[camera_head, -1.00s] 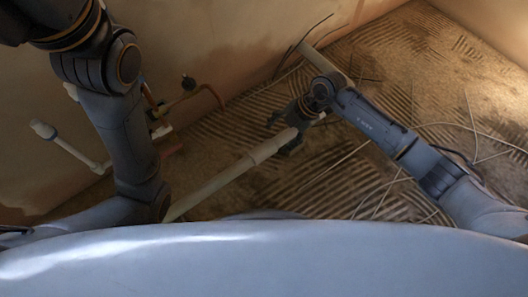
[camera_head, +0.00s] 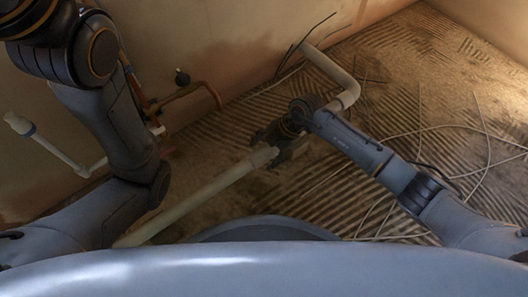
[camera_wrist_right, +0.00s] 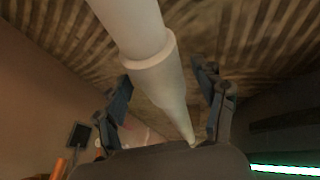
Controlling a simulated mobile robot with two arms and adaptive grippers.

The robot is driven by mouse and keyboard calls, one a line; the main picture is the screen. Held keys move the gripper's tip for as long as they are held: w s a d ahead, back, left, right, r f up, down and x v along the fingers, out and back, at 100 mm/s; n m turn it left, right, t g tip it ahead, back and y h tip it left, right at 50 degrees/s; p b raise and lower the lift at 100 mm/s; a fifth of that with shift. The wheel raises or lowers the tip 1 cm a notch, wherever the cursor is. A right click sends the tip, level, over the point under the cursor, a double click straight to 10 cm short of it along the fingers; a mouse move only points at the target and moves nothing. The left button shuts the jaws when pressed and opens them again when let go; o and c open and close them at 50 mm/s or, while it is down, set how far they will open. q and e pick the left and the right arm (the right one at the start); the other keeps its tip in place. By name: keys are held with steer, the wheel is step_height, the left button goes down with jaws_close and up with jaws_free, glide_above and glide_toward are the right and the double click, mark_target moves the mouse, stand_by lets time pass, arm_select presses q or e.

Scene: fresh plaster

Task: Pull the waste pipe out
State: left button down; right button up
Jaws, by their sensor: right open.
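The waste pipe (camera_head: 205,195) is a long cream tube with a thicker collar at its upper end. It runs diagonally from the lower left to my right gripper (camera_head: 272,146). A cream elbow pipe (camera_head: 327,68) comes from the wall beyond the gripper. The gripper hides whether the two pipes meet. In the right wrist view the waste pipe (camera_wrist_right: 150,50), with its collar, passes between the fingers of my right gripper (camera_wrist_right: 165,90). The fingers stand apart on either side of it. My left arm is at the left; its gripper does not show.
Copper pipework (camera_head: 192,91) with a dark valve runs along the wall, near a thin white pipe (camera_head: 48,147) at the left. Loose pale cables (camera_head: 455,126) lie on the ridged brown surface at the right.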

mark_target(250, 162)
jaws_close()
steer(key=shift+s+a+r+p, duration=0.15)
steer(key=shift+s+a+p, duration=0.2)
steer(key=shift+p, duration=0.15)
steer(key=s+a+p, duration=0.2)
steer(key=a, duration=0.1)
steer(key=shift+r+p, duration=0.1)
steer(key=shift+p, duration=0.25)
steer(key=shift+s+a, duration=0.25)
steer(key=shift+a+f, duration=0.1)
steer(key=shift+f, duration=0.1)
jaws_free()
